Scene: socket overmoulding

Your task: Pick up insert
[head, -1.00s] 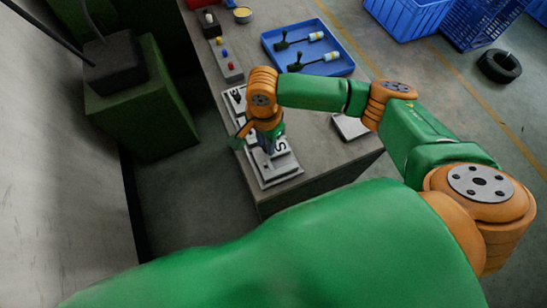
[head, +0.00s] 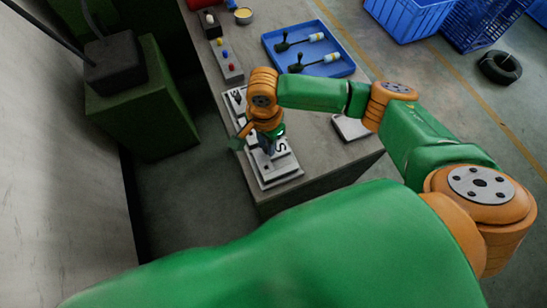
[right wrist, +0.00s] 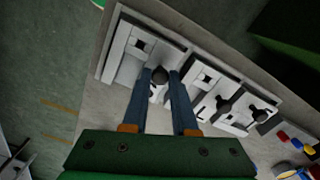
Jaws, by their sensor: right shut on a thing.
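My right gripper (head: 268,148) reaches down over the grey fixture plates on the bench. In the right wrist view its two blue-grey fingers (right wrist: 162,78) are shut on a dark, round-topped insert (right wrist: 160,75). The insert is over or in the plate area marked with a black letter; I cannot tell whether it is lifted clear. Two more black inserts (right wrist: 223,105) stand upright in the fixture to the right in the right wrist view. In the head view the held insert is hidden by the gripper. My left gripper is not in view.
A light fixture plate (right wrist: 135,45) with a square hole lies beside the gripper. A button box (head: 228,62) and a blue tray (head: 345,68) with two black-handled tools stand farther back. A pale flat object (head: 350,127) lies on the right of the bench (head: 325,160).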

